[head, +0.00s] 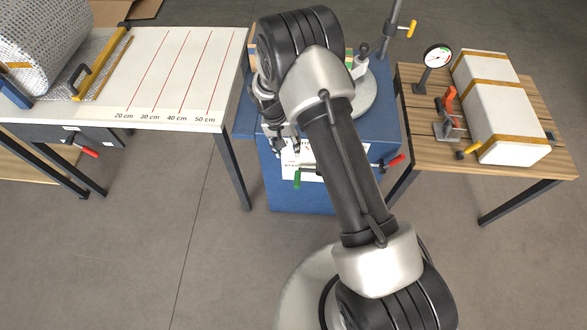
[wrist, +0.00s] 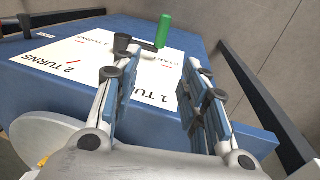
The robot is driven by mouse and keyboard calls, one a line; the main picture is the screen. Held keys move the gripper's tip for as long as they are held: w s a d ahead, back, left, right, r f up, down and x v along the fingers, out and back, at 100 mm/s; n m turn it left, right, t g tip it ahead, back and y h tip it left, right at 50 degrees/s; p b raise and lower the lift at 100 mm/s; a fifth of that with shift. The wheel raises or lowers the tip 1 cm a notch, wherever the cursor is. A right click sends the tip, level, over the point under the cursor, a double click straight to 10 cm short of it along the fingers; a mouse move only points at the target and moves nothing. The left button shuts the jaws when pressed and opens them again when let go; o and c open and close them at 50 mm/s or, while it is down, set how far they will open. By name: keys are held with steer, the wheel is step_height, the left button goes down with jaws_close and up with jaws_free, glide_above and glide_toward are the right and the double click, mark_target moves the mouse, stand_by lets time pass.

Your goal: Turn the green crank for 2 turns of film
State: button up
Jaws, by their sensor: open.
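The green crank handle (head: 297,180) shows at the front of the blue stand (head: 315,198) in the head view. In the wrist view the green handle (wrist: 163,32) stands out from a dark crank arm beyond my fingertips. The crank's dark knob (wrist: 122,42) is left of it. In the head view my gripper (head: 285,142) is just above the handle, partly hidden by my arm.
At left a white table (head: 180,75) has red length lines and a film roll (head: 42,40). At right a slatted wooden table (head: 415,90) holds a dial gauge (head: 437,57), an orange-handled clamp (head: 450,105) and strapped white boxes (head: 505,115). Another red handle (head: 395,161) sits right of the stand.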

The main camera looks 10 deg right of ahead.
mark_target(297, 178)
steer(key=d+f+b, duration=0.1)
steer(key=f, duration=0.5)
steer(key=s+d+f+b, duration=0.1)
steer(key=f+b, duration=0.1)
steer(key=f, duration=0.5)
steer(key=d+f+b, duration=0.1)
steer(key=f+b, duration=0.1)
steer(key=f, duration=0.4)
steer(key=shift+s+f, duration=0.15)
steer(key=shift+f, duration=0.25)
steer(key=shift+c, duration=0.5)
jaws_close()
